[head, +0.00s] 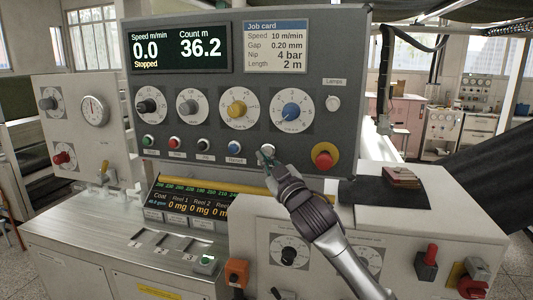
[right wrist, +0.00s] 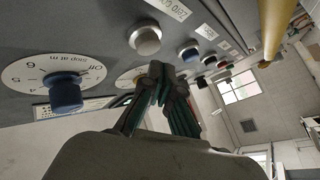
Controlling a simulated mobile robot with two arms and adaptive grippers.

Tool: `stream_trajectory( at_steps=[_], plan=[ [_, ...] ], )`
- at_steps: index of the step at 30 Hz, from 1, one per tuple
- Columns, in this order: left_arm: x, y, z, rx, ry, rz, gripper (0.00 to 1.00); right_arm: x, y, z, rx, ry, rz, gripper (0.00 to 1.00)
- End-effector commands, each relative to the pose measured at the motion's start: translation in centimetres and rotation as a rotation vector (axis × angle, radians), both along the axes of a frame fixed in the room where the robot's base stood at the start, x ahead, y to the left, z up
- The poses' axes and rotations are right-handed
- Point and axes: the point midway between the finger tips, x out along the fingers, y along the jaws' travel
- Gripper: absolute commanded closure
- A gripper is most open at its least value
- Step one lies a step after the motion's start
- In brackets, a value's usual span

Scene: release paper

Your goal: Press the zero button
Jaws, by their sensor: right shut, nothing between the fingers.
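The zero button is a silver-grey round button (head: 268,149) at the right end of the button row on the dark control panel (head: 350,60). In the right wrist view this silver button (right wrist: 145,39) shows beside an upside-down label that seems to start with "Zero". My right gripper (head: 264,159) is shut and empty, its fingertips close to the button and partly overlapping it in the head view. In the right wrist view the gripper tips (right wrist: 168,72) sit apart from the button in the picture; contact cannot be confirmed. The count display (head: 200,47) reads 36.2 m. My left gripper is not in view.
A blue button (head: 236,148) is the closest neighbour on the left. A red emergency knob on yellow (head: 323,155) is to the right. Dials, such as the blue one (head: 291,110), sit above. A yellow bar (head: 205,184) runs below the panel.

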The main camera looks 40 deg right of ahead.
Motion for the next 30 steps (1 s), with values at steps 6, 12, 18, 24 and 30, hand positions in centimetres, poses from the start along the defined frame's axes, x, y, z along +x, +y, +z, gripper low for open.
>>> stream_trajectory(
  at_steps=[6,12,18,24,30],
  plan=[
    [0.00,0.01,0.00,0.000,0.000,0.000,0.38,0.00,0.00,-0.01,0.000,0.000,0.000,1.00],
    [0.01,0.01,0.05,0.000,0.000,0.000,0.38,0.04,-0.05,0.02,0.000,0.000,0.000,1.00],
    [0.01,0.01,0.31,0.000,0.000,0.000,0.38,0.45,-0.56,0.07,0.000,0.001,0.000,1.00],
    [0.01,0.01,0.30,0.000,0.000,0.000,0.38,0.54,-0.64,0.04,0.000,0.000,0.000,1.00],
    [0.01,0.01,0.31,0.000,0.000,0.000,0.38,0.55,-0.66,0.04,0.000,0.000,0.000,1.00]
  ],
)
